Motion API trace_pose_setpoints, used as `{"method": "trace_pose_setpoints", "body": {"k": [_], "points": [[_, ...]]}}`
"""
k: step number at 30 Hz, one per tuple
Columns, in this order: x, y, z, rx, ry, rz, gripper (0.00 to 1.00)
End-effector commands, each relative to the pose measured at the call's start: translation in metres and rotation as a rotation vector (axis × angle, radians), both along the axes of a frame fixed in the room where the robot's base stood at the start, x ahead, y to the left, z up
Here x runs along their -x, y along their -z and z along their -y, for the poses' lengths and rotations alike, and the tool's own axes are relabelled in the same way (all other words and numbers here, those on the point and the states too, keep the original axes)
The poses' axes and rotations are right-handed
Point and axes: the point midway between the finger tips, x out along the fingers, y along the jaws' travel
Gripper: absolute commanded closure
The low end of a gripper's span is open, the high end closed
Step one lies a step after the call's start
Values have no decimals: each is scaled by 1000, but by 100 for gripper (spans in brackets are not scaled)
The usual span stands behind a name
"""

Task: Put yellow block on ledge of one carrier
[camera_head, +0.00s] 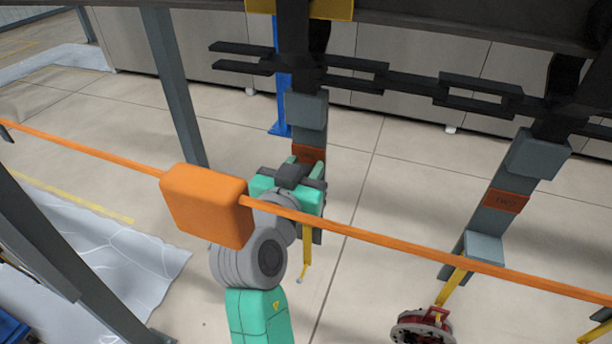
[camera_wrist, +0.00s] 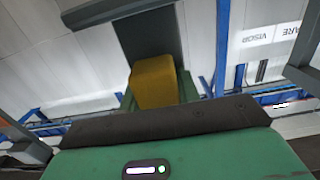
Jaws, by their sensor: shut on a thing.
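The yellow block (camera_wrist: 154,84) shows in the wrist view between the green fingers of my gripper (camera_wrist: 158,92), which is shut on it. A dark grey carrier plate (camera_wrist: 152,38) stands just beyond the block; I cannot tell whether they touch. In the head view my gripper (camera_head: 305,168) is in front of the left carrier (camera_head: 308,110), by its orange label (camera_head: 309,153). The block and this carrier's ledge are hidden there behind my arm. The right carrier (camera_head: 488,218) shows a light grey ledge (camera_head: 484,246) with nothing on it.
An orange rail (camera_head: 400,246) crosses the head view in front of the carriers. A black chain (camera_head: 400,80) runs above them. A yellow hook (camera_head: 306,248) hangs under the left carrier. A red and dark round part (camera_head: 423,328) hangs from the right carrier's hook. Grey posts (camera_head: 175,85) stand at left.

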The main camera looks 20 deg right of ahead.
Motion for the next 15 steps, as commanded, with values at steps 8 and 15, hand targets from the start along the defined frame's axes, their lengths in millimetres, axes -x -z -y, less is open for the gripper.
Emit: {"method": "trace_pose_setpoints", "body": {"k": [8, 15], "points": [[1, 28, 0, 0, 1, -6, 91], [1, 35, 0, 0, 0, 0, 91]]}}
